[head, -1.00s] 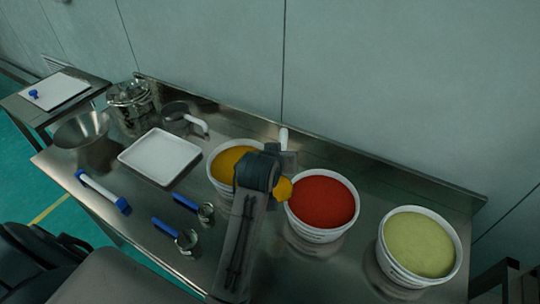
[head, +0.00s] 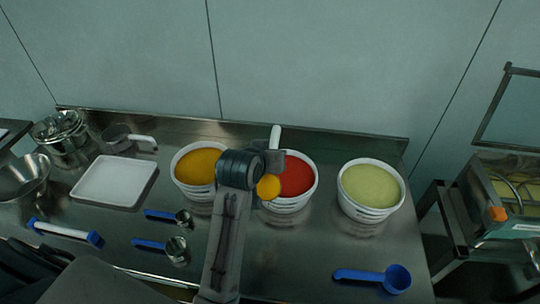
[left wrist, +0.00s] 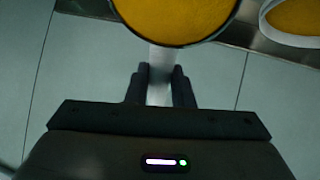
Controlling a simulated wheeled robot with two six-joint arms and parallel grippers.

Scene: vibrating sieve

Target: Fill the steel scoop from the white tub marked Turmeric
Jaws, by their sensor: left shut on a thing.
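My left gripper (left wrist: 161,88) is shut on the white handle (left wrist: 159,80) of the steel scoop (left wrist: 174,44). The scoop's bowl holds a full load of yellow-orange powder. In the head view the gripper (head: 270,160) hangs above the bench, between a white tub of yellow powder (head: 198,168) and one of red powder. The scoop's powder (head: 268,187) shows in front of the red tub. The yellow tub's rim (left wrist: 263,22) also shows in the left wrist view, apart from the scoop. Its label is not readable. My right gripper is not in view.
The red tub (head: 287,205) and a green-powder tub (head: 370,211) stand right of the yellow one. A white tray (head: 114,181), small blue-handled scoops and a blue scoop (head: 396,279) lie on the steel bench. A machine (head: 505,200) stands at the right.

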